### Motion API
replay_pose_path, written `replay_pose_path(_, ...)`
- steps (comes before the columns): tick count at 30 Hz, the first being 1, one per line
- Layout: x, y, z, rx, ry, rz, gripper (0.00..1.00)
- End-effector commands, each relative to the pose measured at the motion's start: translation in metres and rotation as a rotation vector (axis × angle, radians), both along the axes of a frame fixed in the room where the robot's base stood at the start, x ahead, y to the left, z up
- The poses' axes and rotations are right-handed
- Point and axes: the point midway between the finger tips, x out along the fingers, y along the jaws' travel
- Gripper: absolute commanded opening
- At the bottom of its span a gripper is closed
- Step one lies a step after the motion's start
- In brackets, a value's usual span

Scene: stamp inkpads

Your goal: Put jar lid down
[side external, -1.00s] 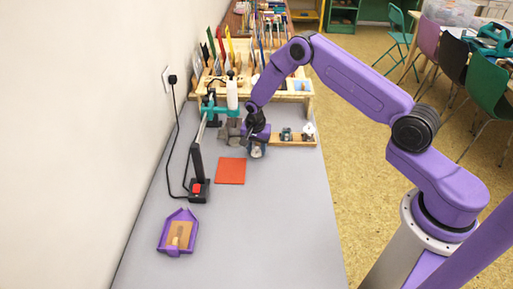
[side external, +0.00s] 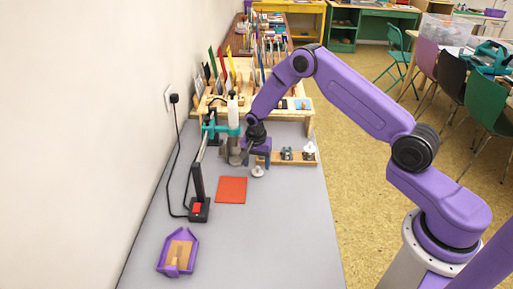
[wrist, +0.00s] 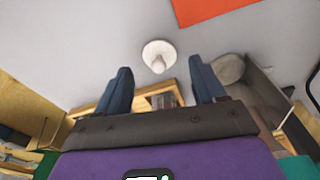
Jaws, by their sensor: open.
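The jar lid (side external: 257,171), a small pale disc with a knob on top, lies on the grey table just behind and right of the orange mat. It also shows in the wrist view (wrist: 159,56), knob side visible, apart from both fingers. My gripper (side external: 258,161) is just above and behind the lid. In the wrist view my gripper (wrist: 161,74) has its two dark blue fingers spread wide with nothing held between them.
The orange mat (side external: 232,190) lies in front left. A wooden strip with small metal pieces (side external: 287,157) is at the right. A black stand with a red switch (side external: 198,208) and a purple tray (side external: 160,262) are left. Grey jars (side external: 235,154) stand beside my gripper. The table front is clear.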

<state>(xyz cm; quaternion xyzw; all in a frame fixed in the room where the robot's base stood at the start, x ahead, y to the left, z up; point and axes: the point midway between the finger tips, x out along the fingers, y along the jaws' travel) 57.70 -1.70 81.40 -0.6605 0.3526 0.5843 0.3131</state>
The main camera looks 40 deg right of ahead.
Motion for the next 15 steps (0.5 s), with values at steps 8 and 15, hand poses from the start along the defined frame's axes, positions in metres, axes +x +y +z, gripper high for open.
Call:
replay_pose_path(8, -0.003, 0.006, 0.055, 0.001, -0.003, 0.000, 0.69)
replay_pose_path(15, -0.006, 0.009, 0.085, 0.001, -0.001, 0.000, 0.69)
